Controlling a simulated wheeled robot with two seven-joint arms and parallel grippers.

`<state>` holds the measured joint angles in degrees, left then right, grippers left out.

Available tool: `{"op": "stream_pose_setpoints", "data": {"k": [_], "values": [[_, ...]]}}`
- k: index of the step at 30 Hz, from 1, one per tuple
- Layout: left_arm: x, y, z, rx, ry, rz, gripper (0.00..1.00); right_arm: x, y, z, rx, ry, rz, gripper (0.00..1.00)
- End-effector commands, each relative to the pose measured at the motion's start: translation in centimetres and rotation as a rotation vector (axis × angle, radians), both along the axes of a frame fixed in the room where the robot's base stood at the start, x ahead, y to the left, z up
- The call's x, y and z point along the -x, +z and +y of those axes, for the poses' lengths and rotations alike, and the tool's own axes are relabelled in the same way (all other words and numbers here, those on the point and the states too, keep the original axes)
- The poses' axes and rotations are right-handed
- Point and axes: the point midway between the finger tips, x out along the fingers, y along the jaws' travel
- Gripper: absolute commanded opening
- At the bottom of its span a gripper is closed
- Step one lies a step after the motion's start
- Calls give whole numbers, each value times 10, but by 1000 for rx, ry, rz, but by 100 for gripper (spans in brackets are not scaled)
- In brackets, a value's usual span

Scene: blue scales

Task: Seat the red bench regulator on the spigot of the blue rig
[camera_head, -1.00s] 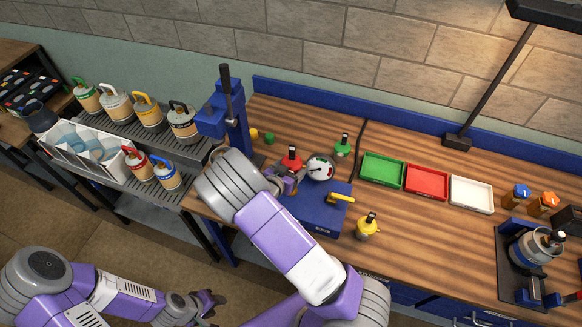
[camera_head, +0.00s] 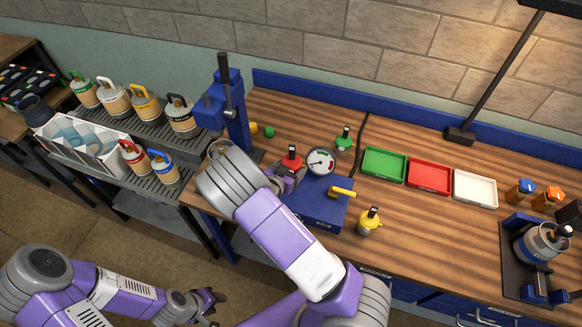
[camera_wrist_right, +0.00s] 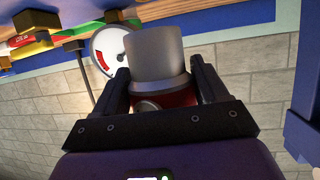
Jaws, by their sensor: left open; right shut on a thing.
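The red bench regulator (camera_head: 291,162) has a red top with a dark knob and is in my right gripper (camera_head: 290,178), above the left part of the blue rig (camera_head: 316,213). In the right wrist view my right gripper (camera_wrist_right: 158,92) is shut on the regulator, whose grey cylinder (camera_wrist_right: 155,50) and dark red body (camera_wrist_right: 175,98) show between the fingers. The rig has a round white gauge (camera_head: 320,161) and a yellow lever (camera_head: 341,192). The spigot is hidden, so I cannot tell whether the regulator touches it. My left gripper (camera_head: 212,302) is open and empty, low in front of the bench.
A green regulator (camera_head: 345,141) and a yellow regulator (camera_head: 368,221) stand near the rig. Green (camera_head: 384,164), red (camera_head: 429,177) and white (camera_head: 475,189) trays lie right. A blue press (camera_head: 228,110) rises left. Gas canisters stand on the left rack (camera_head: 135,135).

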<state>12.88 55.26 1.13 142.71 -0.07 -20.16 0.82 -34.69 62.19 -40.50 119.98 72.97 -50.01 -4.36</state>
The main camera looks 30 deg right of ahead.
Motion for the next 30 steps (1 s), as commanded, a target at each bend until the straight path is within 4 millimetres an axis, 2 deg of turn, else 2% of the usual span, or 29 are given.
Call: {"op": "stream_pose_setpoints", "data": {"k": [21, 30], "values": [[0, -29, 0, 0, 0, 0, 43, 0, -37, 0, 2, 0, -2, 28], [0, -37, 0, 0, 0, 0, 43, -1, -47, 0, 2, 1, -3, 28]]}}
